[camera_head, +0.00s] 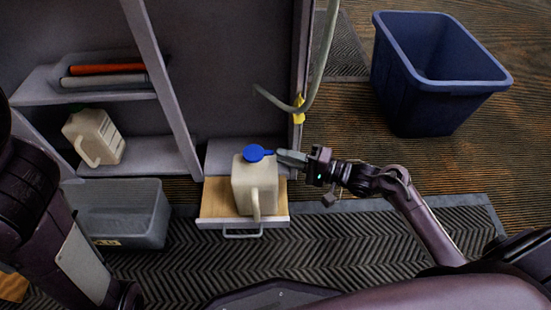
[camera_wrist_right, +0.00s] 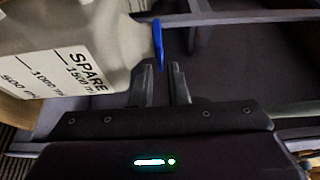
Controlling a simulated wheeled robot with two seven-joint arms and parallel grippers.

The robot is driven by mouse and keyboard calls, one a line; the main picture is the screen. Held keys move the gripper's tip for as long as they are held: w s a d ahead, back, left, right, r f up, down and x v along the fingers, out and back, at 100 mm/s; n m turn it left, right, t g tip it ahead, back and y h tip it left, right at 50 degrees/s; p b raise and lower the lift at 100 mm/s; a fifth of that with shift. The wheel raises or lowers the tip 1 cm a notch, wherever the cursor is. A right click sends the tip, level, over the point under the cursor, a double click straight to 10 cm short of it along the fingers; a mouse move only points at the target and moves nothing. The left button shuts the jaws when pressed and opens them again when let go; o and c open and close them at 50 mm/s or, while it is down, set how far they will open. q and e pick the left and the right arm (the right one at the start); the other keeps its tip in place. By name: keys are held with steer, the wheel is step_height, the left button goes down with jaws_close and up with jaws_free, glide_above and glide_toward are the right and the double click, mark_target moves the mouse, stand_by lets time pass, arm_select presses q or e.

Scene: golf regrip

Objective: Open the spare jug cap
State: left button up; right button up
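The spare jug (camera_head: 255,190) is a cream jug with a blue cap (camera_head: 255,153), standing upright on a pulled-out wooden tray (camera_head: 217,200). In the right wrist view, the jug (camera_wrist_right: 75,50) shows "SPARE" and volume marks, and its blue cap (camera_wrist_right: 158,42) seems to be on the jug's mouth. My right gripper (camera_head: 281,156) comes from the right at cap height. In the wrist view its two fingers (camera_wrist_right: 163,72) are apart, with the cap's lower edge at the gap between their tips; I cannot tell if they touch it. My left arm shows at left, its gripper out of view.
A blue tub (camera_head: 440,75) stands at back right. A hose (camera_head: 318,70) with a yellow piece (camera_head: 298,110) hangs near the cabinet edge, close to my right gripper.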

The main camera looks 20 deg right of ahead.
mark_target(258, 153)
steer(key=shift+b+x, duration=0.6)
steer(key=shift+x, duration=0.95)
steer(key=shift+c, duration=0.4)
jaws_close()
